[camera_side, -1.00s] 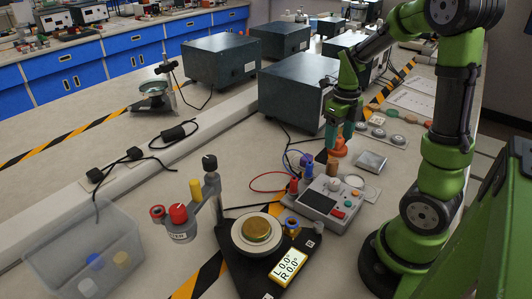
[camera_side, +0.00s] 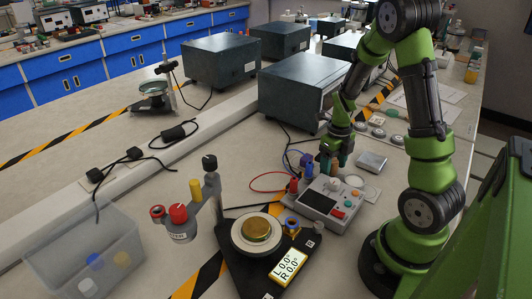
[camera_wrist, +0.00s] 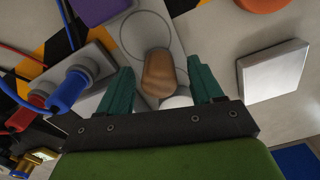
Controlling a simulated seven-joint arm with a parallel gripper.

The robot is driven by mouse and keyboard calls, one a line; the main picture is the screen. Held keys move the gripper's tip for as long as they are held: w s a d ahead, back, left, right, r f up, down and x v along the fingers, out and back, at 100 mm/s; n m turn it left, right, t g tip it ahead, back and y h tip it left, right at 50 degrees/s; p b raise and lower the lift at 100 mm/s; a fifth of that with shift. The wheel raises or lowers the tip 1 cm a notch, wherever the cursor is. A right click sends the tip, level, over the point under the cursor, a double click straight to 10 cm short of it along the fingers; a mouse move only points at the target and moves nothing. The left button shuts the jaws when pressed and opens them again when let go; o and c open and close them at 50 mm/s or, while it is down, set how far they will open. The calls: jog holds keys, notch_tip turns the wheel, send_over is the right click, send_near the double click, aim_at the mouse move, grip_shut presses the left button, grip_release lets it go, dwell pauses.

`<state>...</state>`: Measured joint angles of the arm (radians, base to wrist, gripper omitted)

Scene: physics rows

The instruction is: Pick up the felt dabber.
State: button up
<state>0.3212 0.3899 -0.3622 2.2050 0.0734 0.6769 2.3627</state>
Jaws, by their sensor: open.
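A brown, wood-coloured stub with a rounded end, which looks like the felt dabber (camera_wrist: 159,74), stands between my fingers in the wrist view. Bare gaps show between it and each finger. My gripper (camera_wrist: 164,80) is open, with one green finger on either side of the stub and nothing held. In the side view my gripper (camera_side: 335,159) points down just behind the grey meter box and largely covers the stub. Whether the fingertips are level with the stub or above it is hard to tell.
The grey meter box (camera_side: 322,211) with red and blue plugs (camera_wrist: 66,92) is close on the wrist view's left. A silver block (camera_wrist: 273,70) lies to the right, clear of the fingers. The black stand (camera_side: 243,268) and clear bin (camera_side: 122,240) are farther off.

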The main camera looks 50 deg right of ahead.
aim_at(334, 161)
jog(key=shift+c, duration=0.3)
jog(key=c, duration=1.1)
notch_tip(334, 161, up, 10)
jog(key=shift+r, duration=0.1)
jog(key=shift+c, duration=0.2)
jog(key=o, duration=0.5)
jog(key=c, duration=0.3)
jog(key=m, duration=0.7)
jog(key=shift+a, duration=0.1)
jog(key=shift+m, duration=4)
